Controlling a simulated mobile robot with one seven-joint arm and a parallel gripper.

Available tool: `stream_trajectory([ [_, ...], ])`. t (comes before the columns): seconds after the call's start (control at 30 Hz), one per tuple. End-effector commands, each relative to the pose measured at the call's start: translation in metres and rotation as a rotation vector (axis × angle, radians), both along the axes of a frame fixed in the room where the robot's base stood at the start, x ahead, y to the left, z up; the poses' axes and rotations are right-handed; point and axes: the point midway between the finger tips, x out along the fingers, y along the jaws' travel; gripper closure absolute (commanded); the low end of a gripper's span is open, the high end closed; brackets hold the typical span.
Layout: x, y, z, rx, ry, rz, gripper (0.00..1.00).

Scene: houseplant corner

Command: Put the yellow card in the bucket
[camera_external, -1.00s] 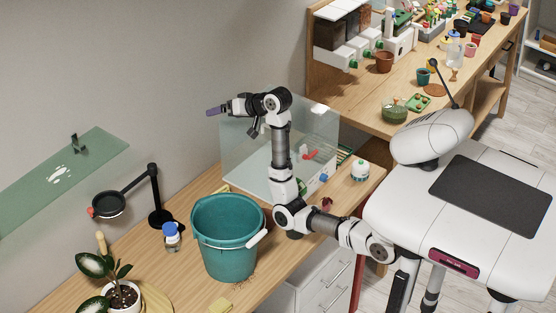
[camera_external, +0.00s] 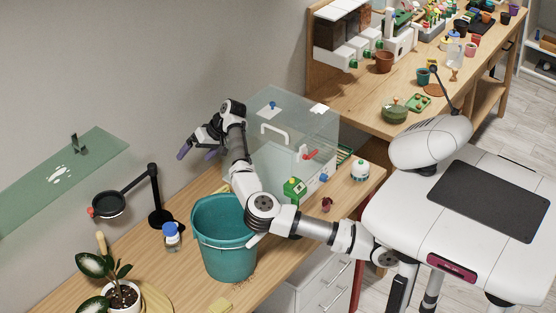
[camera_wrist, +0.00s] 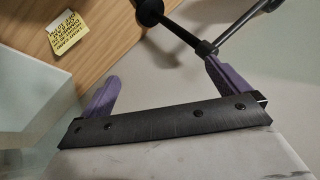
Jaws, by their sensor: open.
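The yellow card (camera_wrist: 68,33) carries dark printed writing and lies flat on the wooden bench, at the upper left of the wrist view. In the external view only a small yellow edge of it (camera_external: 222,189) seems to show behind the bucket. The teal bucket (camera_external: 224,250) stands upright on the bench with its pale handle grip at the right side. My gripper (camera_external: 197,152) is above the bench behind the bucket, near the wall. Its purple fingers are spread and empty in the wrist view (camera_wrist: 162,72), apart from the card.
A clear box (camera_external: 290,125) stands right of my gripper. A black stand with a round magnifier (camera_external: 108,205) and a blue-capped jar (camera_external: 171,238) are left of the bucket.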

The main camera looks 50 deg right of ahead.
Motion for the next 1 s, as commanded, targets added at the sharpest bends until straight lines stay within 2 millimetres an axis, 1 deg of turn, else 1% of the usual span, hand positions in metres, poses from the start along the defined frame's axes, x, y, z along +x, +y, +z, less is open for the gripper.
stream_trajectory([
  [0.03,-0.003,0.012,-0.025,-0.048,0.021,0.055,0.0],
  [0.07,-0.006,0.009,-0.038,-0.09,0.028,0.072,0.0],
  [0.1,-0.011,-0.001,-0.055,-0.148,0.037,0.084,0.0],
  [0.17,-0.02,-0.021,-0.074,-0.238,0.051,0.096,0.0],
  [0.2,-0.027,-0.036,-0.086,-0.296,0.062,0.1,0.0],
  [0.23,-0.032,-0.046,-0.093,-0.336,0.072,0.103,0.0],
  [0.3,-0.042,-0.066,-0.104,-0.411,0.09,0.111,0.0],
  [0.37,-0.049,-0.077,-0.11,-0.454,0.105,0.118,0.0],
  [0.43,-0.051,-0.084,-0.115,-0.479,0.113,0.125,0.0],
  [0.57,-0.045,-0.086,-0.131,-0.484,0.116,0.125,0.0],
  [0.8,-0.027,-0.088,-0.173,-0.482,0.115,0.124,0.0],
  [0.9,-0.023,-0.088,-0.184,-0.483,0.114,0.122,0.0],
  [1.0,-0.021,-0.088,-0.189,-0.482,0.114,0.123,0.0],
])
